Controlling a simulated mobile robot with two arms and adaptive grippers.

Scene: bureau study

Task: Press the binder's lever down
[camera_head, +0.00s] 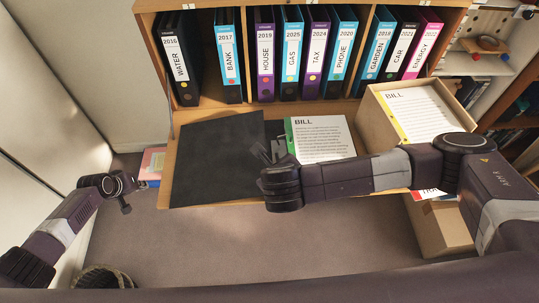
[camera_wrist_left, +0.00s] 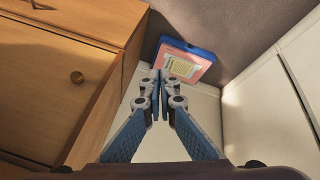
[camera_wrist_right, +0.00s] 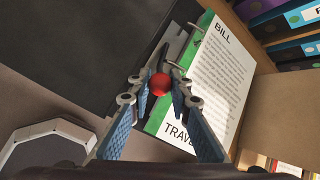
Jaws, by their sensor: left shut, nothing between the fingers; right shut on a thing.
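An open binder lies on the desk, its black cover (camera_head: 215,160) spread to the left and its printed BILL page (camera_head: 322,138) on the right. The page (camera_wrist_right: 215,85) has a green strip along its left side. The lever's red knob (camera_wrist_right: 160,84) shows between the fingers of my right gripper (camera_wrist_right: 158,88), which is shut on it. A dark metal arm leads away behind the knob; I cannot tell how far the lever is raised. My right arm hides part of the binder in the head view. My left gripper (camera_wrist_left: 158,76) is shut and empty, left of the desk.
Upright labelled binders (camera_head: 290,55) fill the shelf behind. A cardboard box (camera_head: 385,115) with papers stands at the right of the desk. A wooden drawer unit (camera_wrist_left: 65,80) and a red and blue item (camera_wrist_left: 185,60) are near my left gripper.

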